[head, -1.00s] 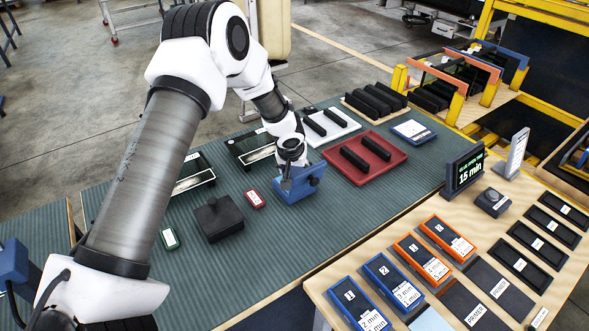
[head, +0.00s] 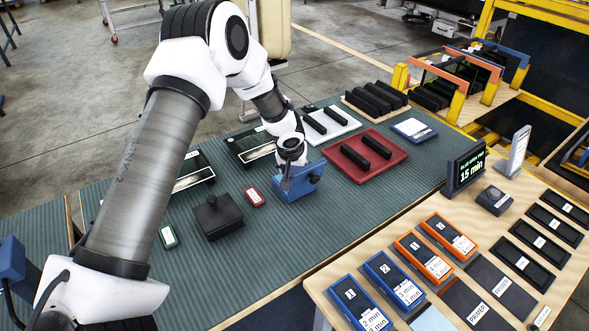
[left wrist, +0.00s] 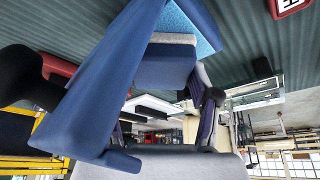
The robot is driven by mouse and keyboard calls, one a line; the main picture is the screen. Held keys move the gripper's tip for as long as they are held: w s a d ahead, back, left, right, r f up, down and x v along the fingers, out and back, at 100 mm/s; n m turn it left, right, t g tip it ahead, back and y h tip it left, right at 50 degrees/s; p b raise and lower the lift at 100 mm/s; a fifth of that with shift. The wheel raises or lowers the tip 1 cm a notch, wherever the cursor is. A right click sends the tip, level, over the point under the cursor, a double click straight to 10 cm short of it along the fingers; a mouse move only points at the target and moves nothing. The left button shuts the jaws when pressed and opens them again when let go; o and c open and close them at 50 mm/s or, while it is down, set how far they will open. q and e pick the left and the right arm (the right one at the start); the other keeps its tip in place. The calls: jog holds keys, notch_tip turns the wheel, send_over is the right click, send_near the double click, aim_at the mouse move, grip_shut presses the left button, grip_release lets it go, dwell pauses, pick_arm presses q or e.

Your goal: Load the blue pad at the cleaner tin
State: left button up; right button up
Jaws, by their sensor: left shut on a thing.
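I cannot read which is the cleaner tin. My right gripper is not in view.
A black lidded box (head: 218,218), a red tag (head: 254,196) and a green tag (head: 168,237) lie left of the gripper. A red tray (head: 397,158) with black bars is close on its right.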

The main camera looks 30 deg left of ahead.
aim_at(294, 170)
pick_arm(q)
jog(key=shift+f+b, duration=0.1)
jog(key=shift+b, duration=0.3)
dwell(1.3)
jog(key=shift+s, duration=0.1)
jog(key=shift+r+p, duration=2.1)
jog(key=shift+r, duration=1.5)
